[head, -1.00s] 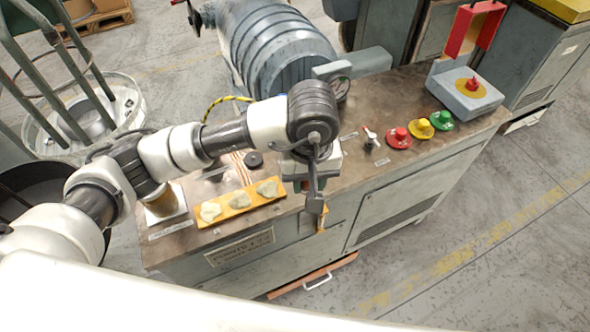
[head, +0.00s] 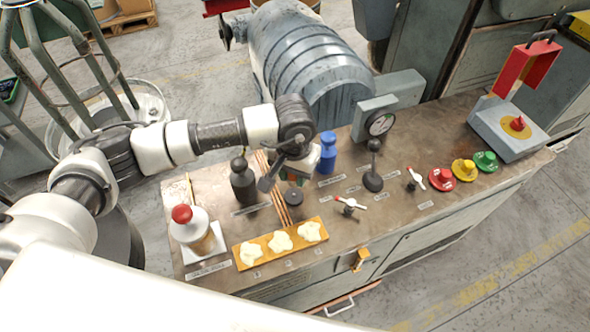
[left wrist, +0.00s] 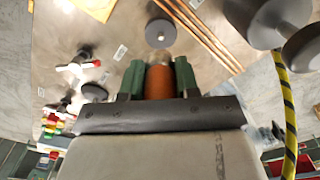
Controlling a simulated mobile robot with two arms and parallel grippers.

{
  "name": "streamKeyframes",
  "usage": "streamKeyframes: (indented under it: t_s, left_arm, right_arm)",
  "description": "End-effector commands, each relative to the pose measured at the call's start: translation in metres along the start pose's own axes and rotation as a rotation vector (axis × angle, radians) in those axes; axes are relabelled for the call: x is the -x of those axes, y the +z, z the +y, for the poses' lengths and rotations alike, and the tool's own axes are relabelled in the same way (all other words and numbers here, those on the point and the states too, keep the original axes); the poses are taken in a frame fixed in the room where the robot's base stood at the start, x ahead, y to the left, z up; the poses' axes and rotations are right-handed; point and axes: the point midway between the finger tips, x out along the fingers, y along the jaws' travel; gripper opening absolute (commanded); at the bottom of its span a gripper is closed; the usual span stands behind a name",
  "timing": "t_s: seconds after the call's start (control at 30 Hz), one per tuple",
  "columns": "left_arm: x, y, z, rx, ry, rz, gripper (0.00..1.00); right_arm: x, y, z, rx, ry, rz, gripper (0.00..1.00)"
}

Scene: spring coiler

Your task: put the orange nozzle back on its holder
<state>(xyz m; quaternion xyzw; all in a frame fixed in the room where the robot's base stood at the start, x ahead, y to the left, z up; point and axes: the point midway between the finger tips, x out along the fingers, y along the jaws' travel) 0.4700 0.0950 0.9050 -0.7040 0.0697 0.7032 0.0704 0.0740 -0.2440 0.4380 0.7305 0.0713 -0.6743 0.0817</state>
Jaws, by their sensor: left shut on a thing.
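My left gripper (head: 294,178) is over the bench, between the dark bottle-shaped piece and the blue bottle. In the left wrist view, its green fingers (left wrist: 158,80) are shut on the orange nozzle (left wrist: 159,83), a short orange cylinder with a pale end. The head view does not show the nozzle clearly. A dark round disc (head: 293,197) lies on the bench just in front of the gripper; it also shows beyond the nozzle in the left wrist view (left wrist: 158,33). I cannot tell which piece is the holder. My right gripper is not in view.
Copper rods (head: 275,195) lie beside the disc. Around stand the dark bottle-shaped piece (head: 243,183), blue bottle (head: 327,153), black-knobbed lever (head: 373,180) and red-capped jar (head: 190,228). An orange tray (head: 264,250) holds pale lumps at the front. A striped hose (left wrist: 288,115) runs close by.

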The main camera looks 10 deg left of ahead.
Motion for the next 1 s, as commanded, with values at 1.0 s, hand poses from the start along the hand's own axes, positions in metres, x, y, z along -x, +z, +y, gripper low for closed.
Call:
streamKeyframes:
  t_s: [1.0]
  left_arm:
    - [-0.047, 0.0, 0.0, 0.002, 0.0, 0.001, 0.0]
  right_arm:
    - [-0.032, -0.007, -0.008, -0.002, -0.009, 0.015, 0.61]
